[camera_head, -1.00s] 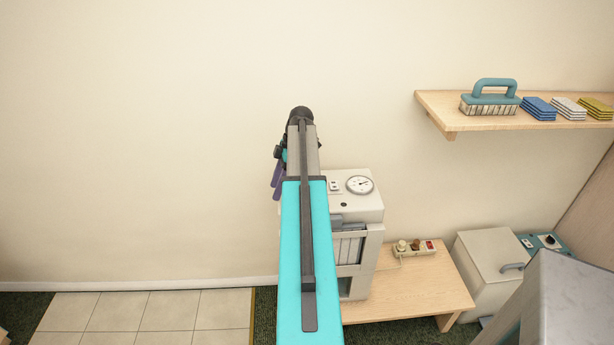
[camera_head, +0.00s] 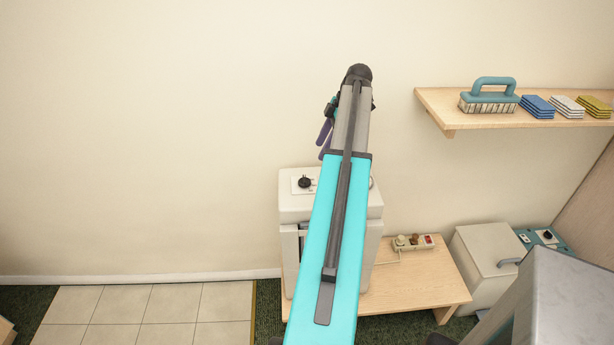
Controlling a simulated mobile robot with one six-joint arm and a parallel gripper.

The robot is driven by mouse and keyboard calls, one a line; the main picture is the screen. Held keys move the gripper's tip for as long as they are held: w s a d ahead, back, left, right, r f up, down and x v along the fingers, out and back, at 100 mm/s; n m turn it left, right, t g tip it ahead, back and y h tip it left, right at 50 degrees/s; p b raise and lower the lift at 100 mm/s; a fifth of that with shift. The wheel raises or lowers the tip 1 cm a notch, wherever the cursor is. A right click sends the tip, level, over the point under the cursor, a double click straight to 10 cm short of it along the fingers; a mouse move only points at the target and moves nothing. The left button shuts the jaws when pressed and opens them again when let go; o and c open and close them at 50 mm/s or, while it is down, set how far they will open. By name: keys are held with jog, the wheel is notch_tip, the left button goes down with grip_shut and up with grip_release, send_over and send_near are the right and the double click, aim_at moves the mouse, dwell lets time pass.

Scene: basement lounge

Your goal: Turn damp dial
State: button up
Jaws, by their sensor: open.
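A white appliance (camera_head: 297,207) stands on a low wooden table. A black round dial (camera_head: 305,182) sits on a pale plate at the left of its top. The round white gauge at the right of its top is mostly hidden behind my arm. My gripper (camera_head: 323,140), with purple fingers, is up in front of the wall, above the dial in the picture and apart from it. The fingers are small and partly covered by my arm; they hold nothing that I can see.
The wooden table (camera_head: 425,285) bears a power strip (camera_head: 412,242). The wall at left is clear.

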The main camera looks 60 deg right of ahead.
aim_at(307, 181)
jog(key=shift+f, duration=0.1)
jog(key=shift+p+x, duration=2.05)
jog(key=shift+x, duration=4.8)
jog(key=shift+d, duration=0.1)
jog(key=c, duration=1)
